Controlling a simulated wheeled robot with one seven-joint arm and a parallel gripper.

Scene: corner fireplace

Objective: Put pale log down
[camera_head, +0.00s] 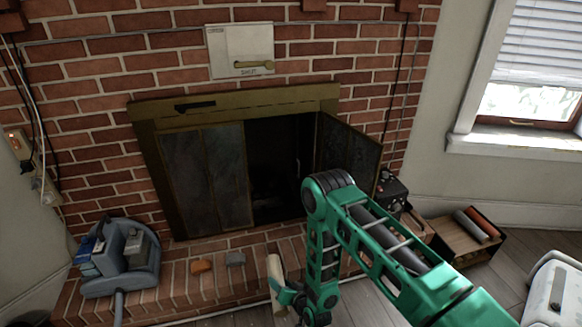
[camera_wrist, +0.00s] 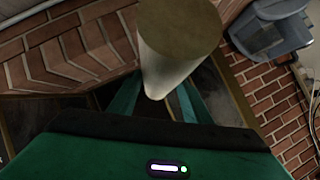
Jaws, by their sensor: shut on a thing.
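The pale log (camera_head: 276,272) is a short, cream-coloured cylinder, held upright with a slight tilt. My gripper (camera_head: 288,294) is shut on it, in front of the brick hearth (camera_head: 183,283) in the head view. How high the log is above the hearth or floor cannot be told. In the wrist view the log (camera_wrist: 178,60) stands large between my fingers, with its brownish round end facing the camera. My fingers (camera_wrist: 157,100) are partly hidden behind it. My green arm hides part of the hearth's right side in the head view.
The fireplace (camera_head: 210,175) has its right door (camera_head: 346,150) swung open. A blue-grey caddy (camera_head: 128,282) stands at left. A wooden box (camera_head: 458,243) with log-like rolls sits on the right floor.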

